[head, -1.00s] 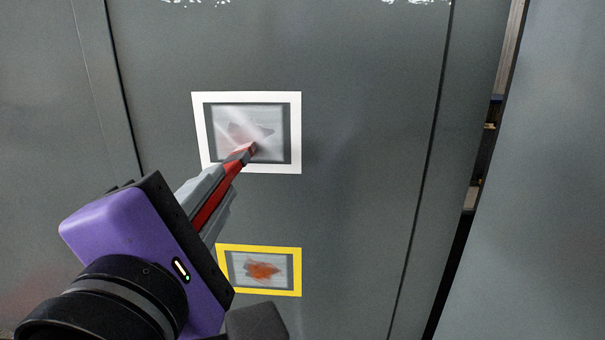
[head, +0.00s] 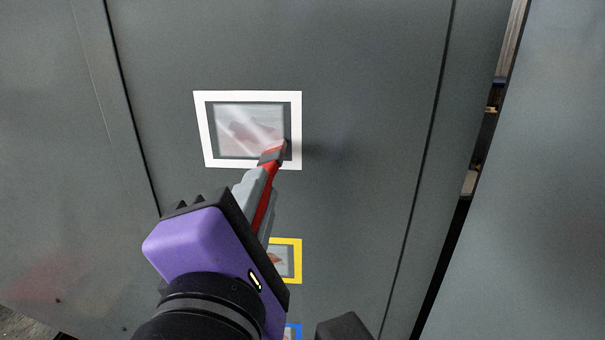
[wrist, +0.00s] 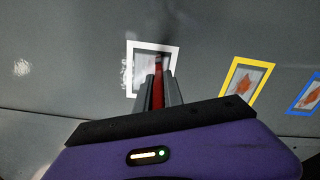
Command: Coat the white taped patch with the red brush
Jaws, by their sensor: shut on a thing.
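The white taped patch (head: 198,130) is on the grey panel, upper middle of the head view. Inside its frame is a pale, whitish coating with a faint reddish mark showing through. The patch also shows in the wrist view (wrist: 176,70). My gripper (head: 258,190) is shut on the red brush (head: 266,200). The brush's tip (head: 273,154) is over the lower right corner of the patch's inside; I cannot tell whether it touches. In the wrist view the red brush (wrist: 158,90) sits between the grey fingers, and they hide part of the patch's lower edge.
A yellow taped patch (head: 297,262) with an orange-red mark is below the white one, partly hidden by my gripper. A blue taped patch (head: 297,331) is lower still. A dark gap (head: 455,235) runs down the panel's right side. The panel right of the patches is clear.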

